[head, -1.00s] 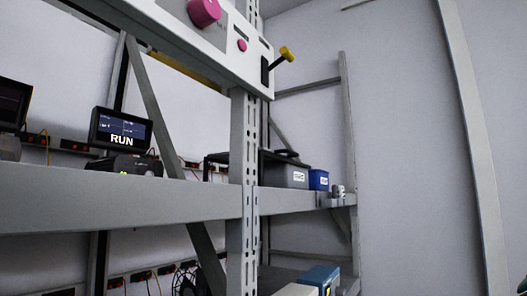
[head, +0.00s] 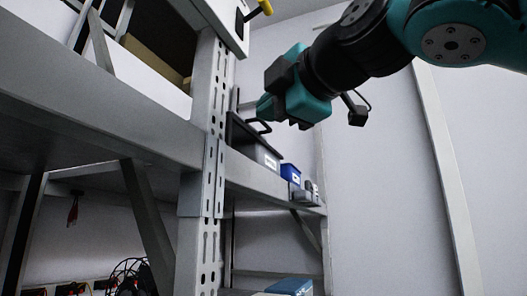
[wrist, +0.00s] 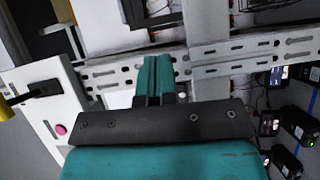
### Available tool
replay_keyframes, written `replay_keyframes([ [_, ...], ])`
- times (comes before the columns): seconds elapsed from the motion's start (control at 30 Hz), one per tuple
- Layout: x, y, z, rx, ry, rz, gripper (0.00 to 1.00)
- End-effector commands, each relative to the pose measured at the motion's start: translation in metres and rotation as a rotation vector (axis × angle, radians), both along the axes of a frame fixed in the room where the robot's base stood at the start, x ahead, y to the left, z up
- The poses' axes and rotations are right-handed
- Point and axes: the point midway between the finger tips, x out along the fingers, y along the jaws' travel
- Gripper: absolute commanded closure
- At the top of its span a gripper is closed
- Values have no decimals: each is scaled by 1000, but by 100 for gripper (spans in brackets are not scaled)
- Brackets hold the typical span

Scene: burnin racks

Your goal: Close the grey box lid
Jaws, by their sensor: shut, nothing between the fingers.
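The grey box (head: 262,157) with a white label stands on the rack shelf, just right of the upright post in the head view. A dark lid (head: 239,133) with a bar handle (head: 259,126) rises above it; I cannot tell its exact angle. My gripper (head: 263,108) is shut and empty, pointing left just above the handle; I cannot tell whether they touch. In the wrist view my teal fingers (wrist: 153,70) are together, pointing toward a dark framed shape beyond a slotted rail.
A slotted upright post (head: 208,135) stands close to the left of the box. A blue box (head: 291,173) stands to its right on the same shelf beam. A white panel with a yellow-tipped lever (head: 265,7) hangs above. Free air lies right of the rack.

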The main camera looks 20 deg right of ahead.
Motion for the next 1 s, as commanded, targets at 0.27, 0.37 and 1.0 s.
replay_keyframes([
  [0.27, -15, -30, 37, -54, -138, -62, 100],
  [0.37, -9, -29, 41, -58, -142, -68, 100],
  [1.0, 94, -9, 47, -56, -137, -67, 100],
])
